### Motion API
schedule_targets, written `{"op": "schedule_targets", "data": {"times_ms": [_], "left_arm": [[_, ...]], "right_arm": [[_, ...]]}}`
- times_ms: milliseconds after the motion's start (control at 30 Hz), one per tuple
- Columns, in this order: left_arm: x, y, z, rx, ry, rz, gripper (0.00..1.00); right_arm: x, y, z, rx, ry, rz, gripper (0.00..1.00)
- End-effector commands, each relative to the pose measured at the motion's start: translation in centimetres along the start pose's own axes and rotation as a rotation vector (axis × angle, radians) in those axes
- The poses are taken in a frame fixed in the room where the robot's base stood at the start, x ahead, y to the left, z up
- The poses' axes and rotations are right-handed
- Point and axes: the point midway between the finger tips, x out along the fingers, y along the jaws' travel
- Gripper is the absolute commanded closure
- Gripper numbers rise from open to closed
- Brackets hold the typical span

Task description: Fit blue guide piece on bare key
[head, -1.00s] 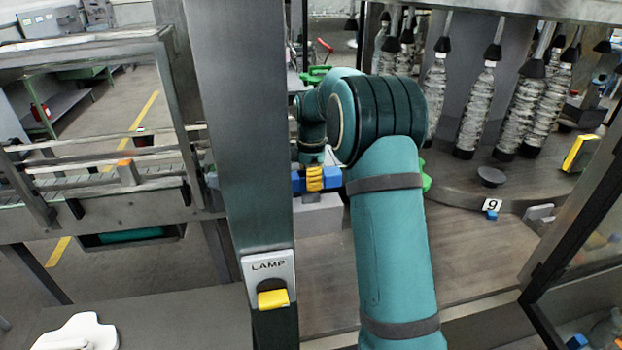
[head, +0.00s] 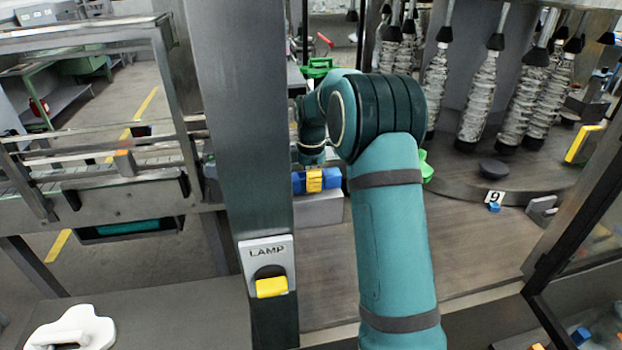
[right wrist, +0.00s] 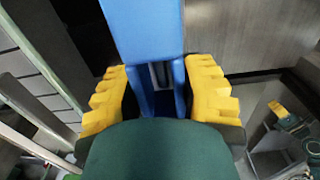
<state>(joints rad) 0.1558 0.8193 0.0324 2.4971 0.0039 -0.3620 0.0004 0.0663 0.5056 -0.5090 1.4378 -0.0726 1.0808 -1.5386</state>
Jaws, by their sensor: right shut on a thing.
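My right gripper (head: 314,181) is shut on the blue guide piece (head: 330,180), just right of the lamp post in the head view. The right wrist view shows the stepped yellow fingers on both sides of the blue guide piece (right wrist: 145,30), which has a gap between two blue legs. A dark rounded shape shows in that gap; I cannot tell what it is. In the head view the piece is above or in front of a grey block (head: 320,209); contact cannot be told. I cannot make out the bare key. My left gripper is not in view.
A grey post with a LAMP switch (head: 271,287) stands left of my right arm. Wrapped bottles (head: 479,100) hang over a round platform at the right. A small plate marked 9 (head: 495,197) has a small blue part below it. The wooden deck (head: 480,255) is clear.

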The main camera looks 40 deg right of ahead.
Motion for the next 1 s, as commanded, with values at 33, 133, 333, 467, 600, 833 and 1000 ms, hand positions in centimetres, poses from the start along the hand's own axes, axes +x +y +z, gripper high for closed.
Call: {"op": "schedule_targets", "data": {"times_ms": [33,133,333,467,600,833,1000], "left_arm": [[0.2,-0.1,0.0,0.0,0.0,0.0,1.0],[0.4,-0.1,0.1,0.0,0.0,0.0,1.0],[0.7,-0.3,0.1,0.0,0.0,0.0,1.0],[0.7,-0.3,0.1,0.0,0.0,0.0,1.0],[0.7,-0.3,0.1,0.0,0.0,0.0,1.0],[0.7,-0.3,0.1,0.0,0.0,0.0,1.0],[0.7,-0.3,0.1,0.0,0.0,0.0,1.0]], "right_arm": [[0.3,0.0,0.0,0.0,0.0,0.0,1.0],[0.6,0.0,0.0,0.0,0.0,0.001,1.0],[1.2,0.0,0.0,0.0,0.0,0.002,1.0],[1.3,0.0,0.0,0.0,0.0,0.002,1.0],[1.2,0.0,0.0,0.0,0.0,0.002,1.0],[1.2,0.0,0.0,0.0,0.0,0.001,0.28],[1.2,0.0,0.0,0.0,0.0,0.0,0.28]]}}
